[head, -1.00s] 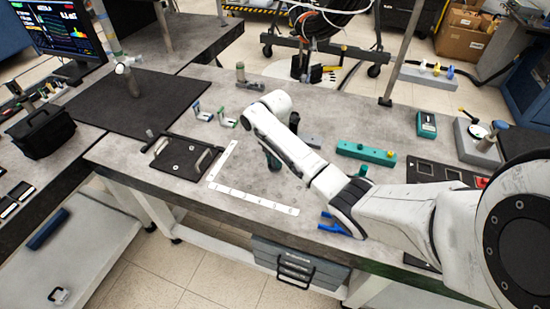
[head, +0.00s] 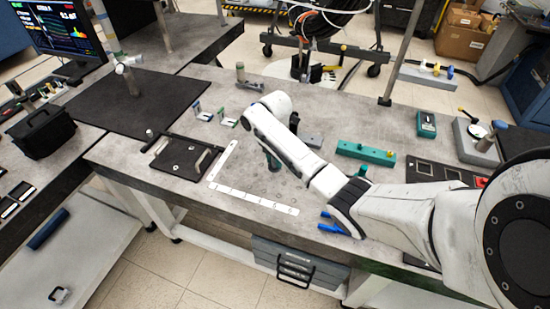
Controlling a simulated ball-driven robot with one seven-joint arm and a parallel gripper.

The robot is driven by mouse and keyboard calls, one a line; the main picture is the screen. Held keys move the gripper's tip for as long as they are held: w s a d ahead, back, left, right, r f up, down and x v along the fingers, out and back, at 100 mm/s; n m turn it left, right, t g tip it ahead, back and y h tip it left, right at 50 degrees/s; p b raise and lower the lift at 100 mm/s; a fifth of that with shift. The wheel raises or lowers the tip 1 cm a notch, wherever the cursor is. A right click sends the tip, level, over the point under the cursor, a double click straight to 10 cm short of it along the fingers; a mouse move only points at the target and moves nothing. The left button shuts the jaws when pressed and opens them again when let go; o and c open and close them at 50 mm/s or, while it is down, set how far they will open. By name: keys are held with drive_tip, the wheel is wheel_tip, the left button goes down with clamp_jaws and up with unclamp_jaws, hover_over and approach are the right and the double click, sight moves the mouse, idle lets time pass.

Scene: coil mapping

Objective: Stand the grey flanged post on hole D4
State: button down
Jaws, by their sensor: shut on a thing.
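My gripper (head: 271,160) shows only as a small dark part below my white wrist, over the hole field. My forearm covers the rest of it. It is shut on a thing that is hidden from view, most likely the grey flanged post. The hole field (head: 252,172) is a grey area of the tabletop with faint holes. A white marked strip (head: 253,199) runs along its front and another (head: 223,161) along its left side. Hole D4 cannot be singled out at this size.
A black fixture plate (head: 180,160) lies left of the strips. A teal bar (head: 366,153) and a teal box (head: 426,124) lie to the right. Blue-handled pliers (head: 333,224) lie near the front edge. Small brackets (head: 228,118) and a grey upright part (head: 241,74) stand behind.

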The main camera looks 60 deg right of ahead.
drive_tip(key=shift+f, duration=0.35)
drive_tip(key=c, duration=0.8)
unclamp_jaws()
drive_tip(key=shift+c, duration=0.2)
drive_tip(key=shift+r, duration=0.1)
wheel_tip(320, 180, up, 11)
drive_tip(key=shift+f+b, duration=0.2)
drive_tip(key=shift+b, duration=0.1)
